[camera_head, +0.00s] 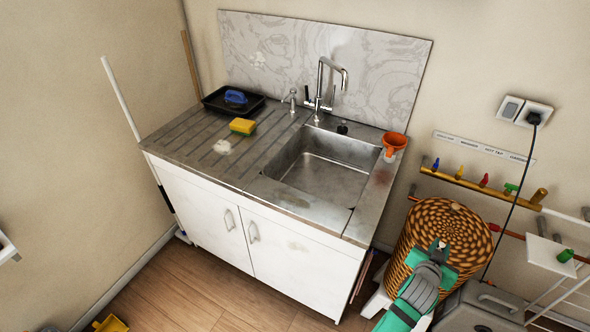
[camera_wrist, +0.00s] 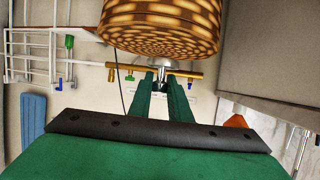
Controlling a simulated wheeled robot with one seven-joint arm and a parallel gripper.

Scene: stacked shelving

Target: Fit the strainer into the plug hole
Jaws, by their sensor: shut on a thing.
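My gripper (camera_head: 437,246) is low at the right in the head view, in front of a brown and yellow patterned round drum and outside the sink. In the wrist view its green fingers (camera_wrist: 161,84) are shut on a small silvery round thing, which looks like the strainer (camera_wrist: 163,63). The sink basin (camera_head: 322,178) is set in the metal worktop, up and left of my gripper. I cannot make out the plug hole in its floor.
The patterned drum (camera_head: 447,225) stands right of the sink unit. An orange funnel-like thing (camera_head: 395,141) is on the worktop's right edge. A tap (camera_head: 321,90) rises behind the basin. A yellow sponge (camera_head: 242,126) and black tray (camera_head: 232,103) are on the left. Wall pipes (camera_head: 482,186) run at right.

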